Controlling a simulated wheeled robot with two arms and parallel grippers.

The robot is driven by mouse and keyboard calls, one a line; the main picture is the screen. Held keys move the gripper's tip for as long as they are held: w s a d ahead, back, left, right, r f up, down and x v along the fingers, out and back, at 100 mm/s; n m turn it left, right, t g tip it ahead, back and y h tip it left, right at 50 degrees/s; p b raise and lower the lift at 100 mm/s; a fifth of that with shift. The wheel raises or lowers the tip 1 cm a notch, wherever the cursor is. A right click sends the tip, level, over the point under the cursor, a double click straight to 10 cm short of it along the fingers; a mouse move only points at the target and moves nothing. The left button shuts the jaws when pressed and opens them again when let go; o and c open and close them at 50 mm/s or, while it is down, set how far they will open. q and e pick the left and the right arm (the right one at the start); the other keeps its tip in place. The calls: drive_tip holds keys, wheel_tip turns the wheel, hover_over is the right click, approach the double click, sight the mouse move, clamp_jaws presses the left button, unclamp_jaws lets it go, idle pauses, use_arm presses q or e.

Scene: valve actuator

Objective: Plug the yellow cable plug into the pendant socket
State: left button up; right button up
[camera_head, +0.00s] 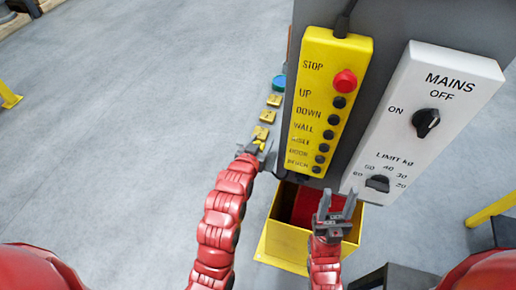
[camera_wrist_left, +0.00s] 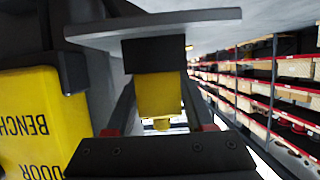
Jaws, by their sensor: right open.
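The yellow pendant (camera_head: 325,100) hangs on the grey cabinet, with a red STOP knob and a column of black buttons. Its lower end also shows upside down in the left wrist view (camera_wrist_left: 30,125), beside a dark part. My left gripper (camera_head: 257,152) is just left of the pendant's lower end. In the left wrist view, its fingers are around the yellow plug (camera_wrist_left: 160,94), which has a black block and a grey plate beyond it, and look shut on it. The socket is not clearly seen. My right gripper (camera_head: 336,206) is open and empty, below the pendant.
A white MAINS panel (camera_head: 425,120) with two black knobs is right of the pendant. An open yellow bin (camera_head: 285,245) with a red inside stands below. Several yellow tags (camera_head: 267,116) line the cabinet's left side.

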use_arm(q)
clamp_jaws()
drive_tip(key=shift+r, duration=0.15)
